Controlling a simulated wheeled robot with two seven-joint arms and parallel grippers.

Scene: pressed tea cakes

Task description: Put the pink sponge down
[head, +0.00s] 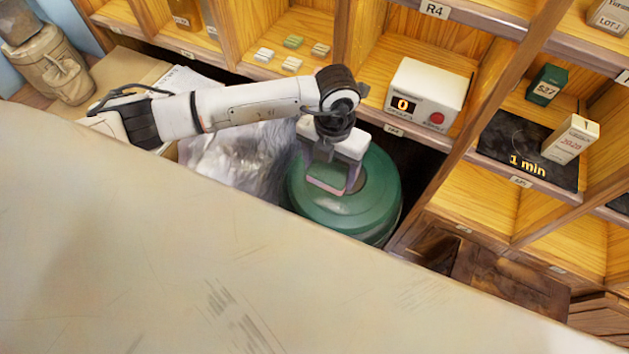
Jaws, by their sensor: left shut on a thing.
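My left gripper (335,182) points down over the green rounded lid of a drum (320,208). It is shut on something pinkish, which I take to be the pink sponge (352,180). Only a thin pink edge shows by the fingers; the rest is hidden by the gripper. I cannot tell whether the sponge touches the lid. My right gripper is not in view.
A clear plastic bag (235,160) lies left of the drum. Wooden shelves behind hold a white box with a red button (428,92), a black "1 min" plate (520,150) and small blocks (293,41). A large pale surface (180,250) fills the foreground, bare.

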